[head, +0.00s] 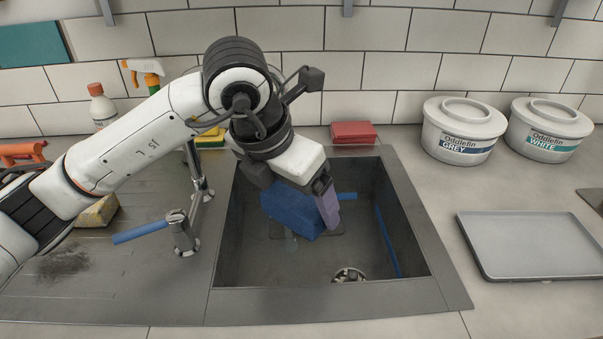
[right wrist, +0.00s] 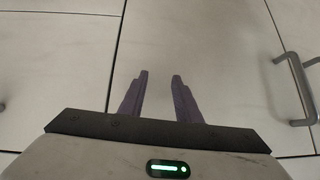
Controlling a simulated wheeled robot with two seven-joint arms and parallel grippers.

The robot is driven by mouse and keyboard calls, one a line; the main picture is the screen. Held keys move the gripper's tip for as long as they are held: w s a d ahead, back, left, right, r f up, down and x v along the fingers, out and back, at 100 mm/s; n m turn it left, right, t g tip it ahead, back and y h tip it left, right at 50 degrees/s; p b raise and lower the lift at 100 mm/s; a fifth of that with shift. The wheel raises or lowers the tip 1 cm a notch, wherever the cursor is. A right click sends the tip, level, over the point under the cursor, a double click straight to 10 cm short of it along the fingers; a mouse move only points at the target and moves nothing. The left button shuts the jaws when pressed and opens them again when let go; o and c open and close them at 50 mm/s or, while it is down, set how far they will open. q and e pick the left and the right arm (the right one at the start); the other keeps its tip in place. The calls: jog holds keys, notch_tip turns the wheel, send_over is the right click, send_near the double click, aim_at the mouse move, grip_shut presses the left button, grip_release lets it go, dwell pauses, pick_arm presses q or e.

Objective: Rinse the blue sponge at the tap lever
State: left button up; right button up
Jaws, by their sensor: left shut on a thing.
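The blue sponge (head: 288,210) is in my left gripper (head: 318,203), tilted, inside the sink basin's opening. One purple finger shows at its right side; the other finger is hidden. The tap lever (head: 140,232) is a blue bar pointing left from a metal tap post (head: 183,232) on the sink's left deck. My left arm passes above the tap and hides part of it. A faint pale patch shows below the sponge; I cannot tell whether it is water. My right gripper (right wrist: 160,76) is open and empty in the right wrist view, facing pale cupboard doors.
The steel sink (head: 330,300) has a drain and blue strips inside. A red sponge (head: 353,132) lies behind it. Two lidded tubs (head: 463,145) (head: 548,140) and a grey tray (head: 535,245) stand right. Bottles and a yellow sponge (head: 100,212) are left.

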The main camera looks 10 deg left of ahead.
aim_at(298, 213)
pick_arm(q)
jog(key=shift+s+a+r+p, duration=0.1)
jog(key=shift+s+r+p, duration=0.2)
jog(key=shift+s+r, duration=0.85)
jog(key=shift+s+a+r+p, duration=0.1)
jog(key=shift+s+r+p, duration=0.15)
jog(key=shift+s+r, duration=0.9)
jog(key=shift+s+f, duration=0.25)
jog(key=shift+f, duration=0.05)
